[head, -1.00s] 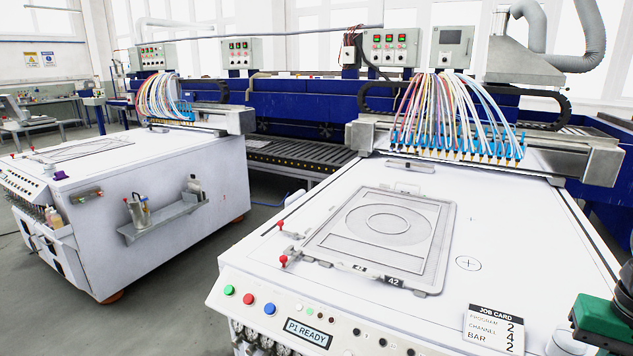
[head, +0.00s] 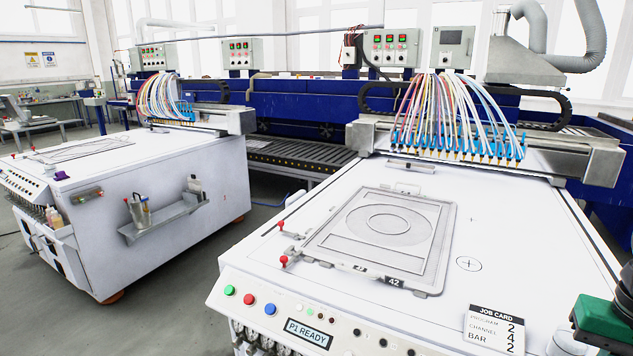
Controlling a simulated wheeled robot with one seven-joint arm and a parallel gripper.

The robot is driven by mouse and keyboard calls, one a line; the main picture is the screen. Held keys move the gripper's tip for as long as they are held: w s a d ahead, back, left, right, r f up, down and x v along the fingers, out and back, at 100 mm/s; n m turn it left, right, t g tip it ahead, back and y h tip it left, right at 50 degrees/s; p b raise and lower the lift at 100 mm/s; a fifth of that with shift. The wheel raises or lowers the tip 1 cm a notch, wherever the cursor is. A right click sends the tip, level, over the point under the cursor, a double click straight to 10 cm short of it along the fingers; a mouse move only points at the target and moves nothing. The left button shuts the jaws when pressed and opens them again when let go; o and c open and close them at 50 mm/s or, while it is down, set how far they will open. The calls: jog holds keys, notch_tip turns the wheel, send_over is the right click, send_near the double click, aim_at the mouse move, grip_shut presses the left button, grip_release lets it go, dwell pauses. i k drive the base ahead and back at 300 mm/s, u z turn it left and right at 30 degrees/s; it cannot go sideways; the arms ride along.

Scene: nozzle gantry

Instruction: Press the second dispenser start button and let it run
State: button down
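The near dispenser table (head: 530,240) has a sloped front panel with a green button (head: 229,290), a red button (head: 249,299) and a blue button (head: 270,309) at its left end. No start label is readable on them. The panel's display (head: 309,333) reads "P1 READY". A job card (head: 494,328) reads program 2, channel 4, bar 2. Another dispenser table (head: 170,190) stands at left, with its own small buttons on its front. My gripper's fingers are not in view. A green and black part, possibly my arm, shows at the lower right corner.
A flat frame marked 42 (head: 394,282) lies on the near table beside two red-knobbed clamps (head: 283,261). A nozzle gantry with colored hoses (head: 455,120) spans the table's back. Smaller knobs and black buttons (head: 357,331) continue along the panel. Floor is clear between the tables.

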aim_at(228, 290)
jog(key=u, duration=3.25)
jog(key=i, duration=0.5)
jog(key=z, duration=2.9)
